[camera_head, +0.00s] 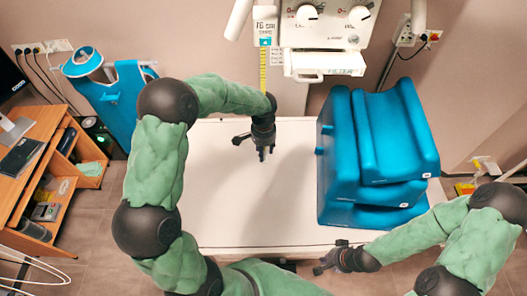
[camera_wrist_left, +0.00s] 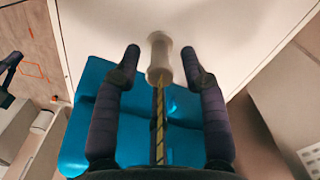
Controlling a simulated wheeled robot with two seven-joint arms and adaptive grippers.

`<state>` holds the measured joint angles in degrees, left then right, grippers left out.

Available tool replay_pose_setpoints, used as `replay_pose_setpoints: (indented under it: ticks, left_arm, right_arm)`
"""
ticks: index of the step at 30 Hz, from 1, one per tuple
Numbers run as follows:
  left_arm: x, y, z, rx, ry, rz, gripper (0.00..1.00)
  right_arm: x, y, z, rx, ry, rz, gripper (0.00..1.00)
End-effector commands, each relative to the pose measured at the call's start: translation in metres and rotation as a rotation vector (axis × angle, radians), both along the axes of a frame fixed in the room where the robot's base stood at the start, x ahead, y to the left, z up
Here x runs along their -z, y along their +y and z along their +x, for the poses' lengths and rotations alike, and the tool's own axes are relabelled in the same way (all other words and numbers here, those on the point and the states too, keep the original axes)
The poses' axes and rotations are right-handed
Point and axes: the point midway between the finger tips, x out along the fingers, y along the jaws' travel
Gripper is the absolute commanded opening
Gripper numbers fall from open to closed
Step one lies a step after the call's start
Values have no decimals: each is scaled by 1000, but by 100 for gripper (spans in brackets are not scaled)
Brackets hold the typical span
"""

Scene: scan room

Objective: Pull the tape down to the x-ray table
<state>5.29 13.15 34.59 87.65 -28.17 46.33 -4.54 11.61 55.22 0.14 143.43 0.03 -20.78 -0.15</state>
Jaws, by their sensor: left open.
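The yellow tape (camera_head: 263,70) hangs straight down from the x-ray head, and its lower part is hidden behind my left arm in the head view. In the left wrist view the tape (camera_wrist_left: 159,125) runs to a white spool-shaped end piece (camera_wrist_left: 160,58). My left gripper (camera_head: 254,149) is above the white x-ray table (camera_head: 225,205). In the left wrist view its open fingers (camera_wrist_left: 161,60) stand on both sides of the end piece, with a gap visible on each side. My right gripper (camera_head: 328,258) is empty near the table's front edge, its fingers apart.
Stacked blue cushions (camera_head: 390,135) cover the table's right part. The x-ray head (camera_head: 325,28) with knobs overhangs the back edge. A wooden desk (camera_head: 40,150) and blue apron (camera_head: 120,95) stand at left. The table's left and middle are bare.

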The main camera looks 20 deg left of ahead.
Motion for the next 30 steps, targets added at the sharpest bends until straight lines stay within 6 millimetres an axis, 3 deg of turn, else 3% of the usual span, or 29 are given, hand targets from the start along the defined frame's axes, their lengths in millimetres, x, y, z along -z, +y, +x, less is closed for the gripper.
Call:
replay_pose_setpoints:
  ticks: [6,14,19,30]
  left_arm:
    - [14,0,0,0,0,0,43]
    - [15,0,0,0,-1,0,43]
    - [15,0,0,0,-1,0,1]
    - [23,0,0,0,0,0,0]
  right_arm:
    - [-2,0,0,0,0,0,0]
    - [-2,0,0,0,0,0,0]
    - [-2,0,0,0,0,0,0]
    - [5,0,0,0,0,0,0]
